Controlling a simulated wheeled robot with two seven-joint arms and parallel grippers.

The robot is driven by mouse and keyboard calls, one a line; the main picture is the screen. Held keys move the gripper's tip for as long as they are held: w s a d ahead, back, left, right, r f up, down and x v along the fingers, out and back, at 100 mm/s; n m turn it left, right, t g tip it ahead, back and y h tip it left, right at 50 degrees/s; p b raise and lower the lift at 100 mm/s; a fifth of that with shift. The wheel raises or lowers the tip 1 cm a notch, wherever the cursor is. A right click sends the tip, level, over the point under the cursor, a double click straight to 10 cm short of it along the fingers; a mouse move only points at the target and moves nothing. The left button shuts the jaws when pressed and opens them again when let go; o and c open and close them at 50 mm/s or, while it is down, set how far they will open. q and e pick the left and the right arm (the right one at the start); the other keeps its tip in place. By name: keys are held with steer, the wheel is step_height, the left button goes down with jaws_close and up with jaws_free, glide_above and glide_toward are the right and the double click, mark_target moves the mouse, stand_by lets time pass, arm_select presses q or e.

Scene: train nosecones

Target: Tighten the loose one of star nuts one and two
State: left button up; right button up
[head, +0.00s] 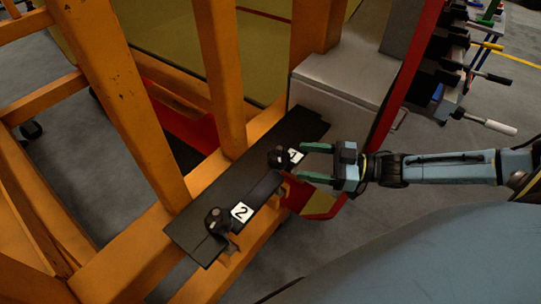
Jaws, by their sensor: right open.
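Two black star nuts stand on a dark plate (188,225) fixed along the orange frame. The nearer star nut (216,219) has a white label "2" (241,212) beside it. The farther star nut (277,158) has a white label (295,156) beside it, its digit partly hidden and hard to read. My right gripper (318,163) comes in from the right, open, with its green fingers pointing left, just right of the farther star nut and over its label. I see no clear contact. Which nut is loose I cannot tell. My left gripper is not in view.
Orange frame posts (218,75) rise behind and left of the plate. A grey box (343,85) and a red upright (404,80) stand behind my right gripper. A tool rack (470,70) with several handles is at the upper right.

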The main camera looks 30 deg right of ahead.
mark_target(281, 158)
steer(key=x, duration=0.9)
steer(key=shift+w+a+p, duration=0.1)
steer(key=shift+p, duration=0.2)
steer(key=shift+c, duration=0.5)
steer(key=c, duration=0.9)
steer(key=shift+r+m+t+h+p, duration=0.15)
steer(key=shift+m+t+h+p, duration=0.3)
steer(key=shift+p, duration=0.4)
steer(key=m+t+h+p, duration=0.3)
steer(key=h+p, duration=0.1)
steer(key=p, duration=0.1)
steer(key=shift+w, duration=0.15)
steer(key=shift+w+d+m+t+h+p, duration=0.1)
steer(key=shift+d+m+t+h+p, duration=0.1)
steer(key=shift+m+t+h+p, duration=0.35)
steer(key=shift+d+m+t+h+p, duration=0.2)
steer(key=shift+m+h+p, duration=0.3)
steer(key=shift+h, duration=0.3)
